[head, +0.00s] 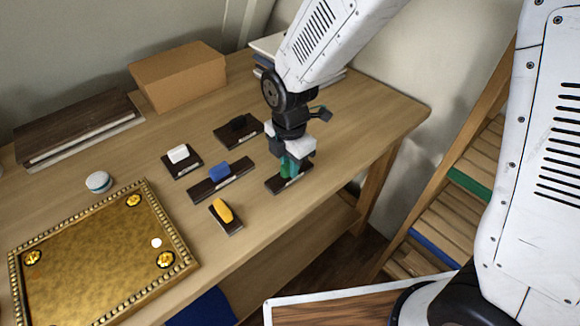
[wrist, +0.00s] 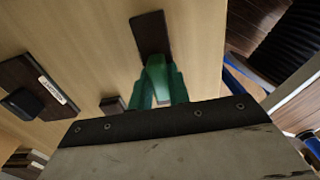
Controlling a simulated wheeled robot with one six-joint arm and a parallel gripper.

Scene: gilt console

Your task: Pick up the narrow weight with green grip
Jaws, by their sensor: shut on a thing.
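The narrow weight has a dark flat base (head: 290,182) and a green grip (wrist: 157,70). It stands near the right part of the wooden table in the head view, and its base (wrist: 150,32) shows at the top middle of the wrist view. My gripper (head: 291,165) points down over it, its green fingers on either side of the grip. My gripper is shut on the grip, also in the wrist view (wrist: 158,85). The base appears to rest on the table, with no clear gap. The fingers partly hide the grip.
Close to the left are weights with blue (head: 220,172), yellow (head: 223,212), white (head: 178,153) and black (head: 240,125) grips. A gilt tray (head: 178,236) lies at front left. A cardboard box (head: 178,78) stands behind. The table (head: 375,112) is clear to the right.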

